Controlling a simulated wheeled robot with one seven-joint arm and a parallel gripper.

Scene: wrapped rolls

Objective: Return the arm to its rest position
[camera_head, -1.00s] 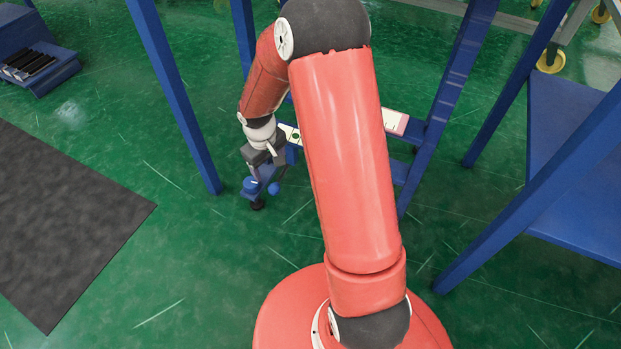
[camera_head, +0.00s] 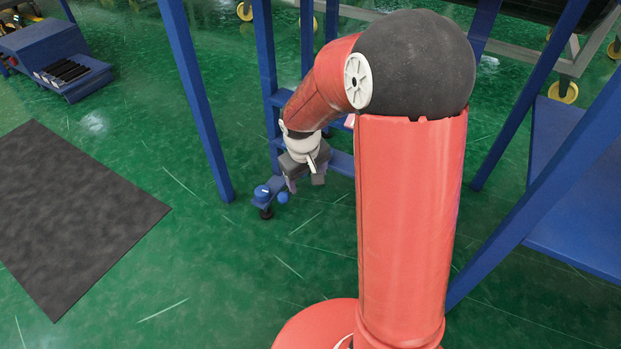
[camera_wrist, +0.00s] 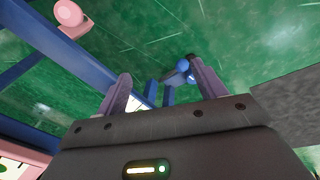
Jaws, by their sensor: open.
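My red arm (camera_head: 412,215) stands almost upright in the head view, with its black elbow near the top. The forearm reaches down and to the left. My gripper (camera_head: 304,182) hangs over the green floor, in front of a blue frame, and its fingers point down. In the wrist view the two fingers of my gripper (camera_wrist: 161,70) are spread apart with nothing between their tips. A small blue round part (camera_wrist: 182,67) shows beyond the fingers, near the right one. My elbow and upper link hide part of the blue frame.
Blue posts (camera_head: 194,95) stand left of and behind my arm. A blue table or shelf (camera_head: 580,190) is at the right. A dark mat (camera_head: 70,215) lies at the left, with a blue unit (camera_head: 50,55) behind it. Open green floor lies between mat and arm.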

